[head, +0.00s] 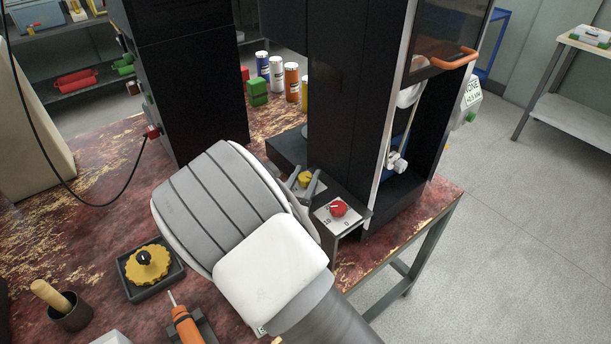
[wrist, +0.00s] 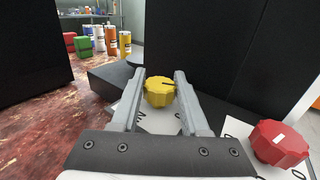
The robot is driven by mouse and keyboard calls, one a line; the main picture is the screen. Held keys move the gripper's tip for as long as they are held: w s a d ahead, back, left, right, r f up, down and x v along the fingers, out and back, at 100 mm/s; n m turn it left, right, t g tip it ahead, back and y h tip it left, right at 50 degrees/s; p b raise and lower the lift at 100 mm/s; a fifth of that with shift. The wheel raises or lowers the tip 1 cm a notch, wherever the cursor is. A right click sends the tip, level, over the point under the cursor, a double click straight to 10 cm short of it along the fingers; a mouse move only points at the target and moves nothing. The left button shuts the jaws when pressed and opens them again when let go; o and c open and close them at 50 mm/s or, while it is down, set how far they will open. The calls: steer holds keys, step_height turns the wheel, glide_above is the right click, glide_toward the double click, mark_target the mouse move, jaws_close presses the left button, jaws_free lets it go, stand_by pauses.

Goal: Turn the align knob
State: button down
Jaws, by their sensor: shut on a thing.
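A yellow knob (head: 305,178) sits on the small control panel beside the tall black machine. It also shows in the wrist view (wrist: 158,95), with a dark pointer line on its top. My gripper (head: 304,183) is shut on the yellow knob, with one finger on each side of it in the wrist view (wrist: 160,76). A red knob (head: 338,208) with a white pointer line sits on the same panel, nearer the front; it shows at the lower right of the wrist view (wrist: 279,143). I cannot read a name for either knob. My wrist hides part of the panel.
A yellow scalloped wheel (head: 146,265) lies in a dark tray on the worn red bench. An orange-handled tool (head: 186,326) and a dark cup (head: 70,312) are at the front left. Several cans and a green block (head: 257,91) stand behind. Black machine columns flank the panel closely.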

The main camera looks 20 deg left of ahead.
steer(key=shift+r+n+y, duration=0.1)
steer(key=shift+n+y, duration=0.5)
steer(key=shift+y, duration=0.4)
steer(key=shift+c, duration=2.1)
jaws_free()
steer(key=v, duration=1.7)
steer(key=shift+s+d+r+p, duration=0.1)
steer(key=shift+s+r+p, duration=0.15)
steer(key=shift+p, duration=0.1)
